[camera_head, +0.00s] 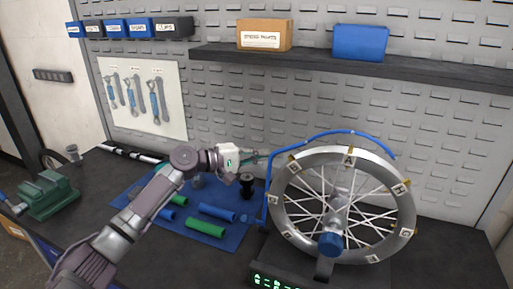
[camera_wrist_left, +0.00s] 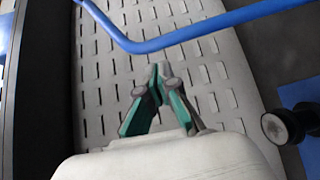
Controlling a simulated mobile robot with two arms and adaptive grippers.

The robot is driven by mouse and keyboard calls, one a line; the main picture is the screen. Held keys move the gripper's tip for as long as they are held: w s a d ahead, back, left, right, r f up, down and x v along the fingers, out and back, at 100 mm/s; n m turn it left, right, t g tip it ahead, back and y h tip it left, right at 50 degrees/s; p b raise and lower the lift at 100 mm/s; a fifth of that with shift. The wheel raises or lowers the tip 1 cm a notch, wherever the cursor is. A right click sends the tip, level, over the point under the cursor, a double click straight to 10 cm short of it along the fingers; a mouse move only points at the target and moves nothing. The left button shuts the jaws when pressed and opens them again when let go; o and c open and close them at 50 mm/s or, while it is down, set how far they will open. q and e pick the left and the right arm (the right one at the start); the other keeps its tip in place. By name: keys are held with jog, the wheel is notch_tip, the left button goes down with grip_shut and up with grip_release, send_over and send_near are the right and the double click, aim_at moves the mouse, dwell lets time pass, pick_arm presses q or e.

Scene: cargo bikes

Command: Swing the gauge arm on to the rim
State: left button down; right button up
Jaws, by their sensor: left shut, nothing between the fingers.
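The gauge arm is a thin bent blue bar (camera_head: 345,132). It rises from a post left of the wheel and arcs over the top of the metal rim (camera_head: 290,230). I cannot tell whether it touches the rim. In the left wrist view the blue bar (camera_wrist_left: 190,33) crosses beyond the fingertips. The spoked wheel is mounted on a dark stand with a blue knob (camera_head: 331,244) at its hub. My left gripper (camera_head: 264,155) is left of the wheel's top, close to the bar's bend. Its green fingers (camera_wrist_left: 158,72) are shut and empty. My right gripper is out of view.
A blue mat (camera_head: 190,228) with green and blue grips lies left of the wheel, with a black cylinder (camera_head: 247,185) beside it. A green vise (camera_head: 48,194) stands far left. A shelf (camera_head: 370,66) holds a cardboard box (camera_head: 264,35) and a blue bin (camera_head: 360,42).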

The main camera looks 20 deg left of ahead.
pick_arm(q)
jog(key=shift+s+d, duration=0.25)
jog(key=shift+s, duration=0.3)
jog(key=s+m+t+h+b, duration=0.1)
jog(key=s+m+h+b, duration=0.1)
jog(key=s+b, duration=0.4)
jog(key=shift+s+r+m+b, duration=0.2)
jog(key=shift+s+m+b, duration=0.2)
jog(key=shift+b, duration=0.85)
jog(key=shift+s+a, duration=0.1)
jog(key=shift+r, duration=0.15)
